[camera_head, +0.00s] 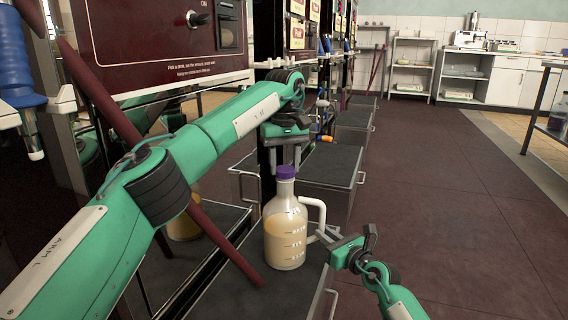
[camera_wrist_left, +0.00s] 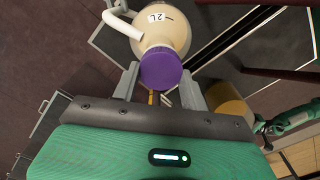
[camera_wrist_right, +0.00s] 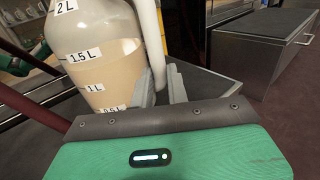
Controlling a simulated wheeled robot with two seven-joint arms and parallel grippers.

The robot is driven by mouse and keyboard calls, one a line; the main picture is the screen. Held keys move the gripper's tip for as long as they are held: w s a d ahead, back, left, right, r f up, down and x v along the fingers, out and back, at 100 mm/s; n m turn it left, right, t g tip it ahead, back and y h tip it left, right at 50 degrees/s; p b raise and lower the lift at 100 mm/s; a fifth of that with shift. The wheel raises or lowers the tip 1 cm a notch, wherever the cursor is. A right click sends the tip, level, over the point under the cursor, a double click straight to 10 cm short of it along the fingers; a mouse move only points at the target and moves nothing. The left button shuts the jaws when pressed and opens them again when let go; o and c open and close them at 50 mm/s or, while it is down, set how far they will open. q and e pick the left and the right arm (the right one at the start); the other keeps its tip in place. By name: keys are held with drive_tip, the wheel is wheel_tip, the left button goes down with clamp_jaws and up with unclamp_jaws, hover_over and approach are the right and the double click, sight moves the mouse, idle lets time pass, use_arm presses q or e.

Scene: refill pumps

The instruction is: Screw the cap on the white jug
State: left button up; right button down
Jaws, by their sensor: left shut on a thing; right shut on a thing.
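The white jug (camera_head: 286,230) stands upright on a dark step, partly filled with a cream-coloured liquid. Its purple cap (camera_head: 286,172) sits at the mouth of the neck; I cannot tell how tightly it is seated. My left gripper (camera_head: 287,160) comes from above and is shut on the cap; the purple cap (camera_wrist_left: 161,68) shows between its fingers in the left wrist view. My right gripper (camera_head: 332,240) is low on the jug's right side, shut on the white handle (camera_head: 318,212). In the right wrist view the handle (camera_wrist_right: 150,40) runs down between the fingers, beside the graduated jug body (camera_wrist_right: 92,60).
A maroon dispenser cabinet (camera_head: 165,40) stands at the left, with a dark red bar slanting down before it. Further dark-topped metal steps (camera_head: 325,166) line the machines behind the jug. Another yellowish container (camera_wrist_left: 228,104) is beside the left gripper. The floor at the right is clear.

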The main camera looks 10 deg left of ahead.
use_arm(q)
drive_tip(key=m, duration=0.4)
drive_tip(key=shift+m, duration=0.4)
drive_tip(key=m, duration=0.3)
drive_tip(key=shift+d, duration=0.1)
drive_tip(key=o, duration=1)
drive_tip(key=shift+c, duration=0.2)
drive_tip(key=shift+r, duration=0.1)
drive_tip(key=shift+r, duration=2.15)
drive_tip(key=shift+o, duration=0.2)
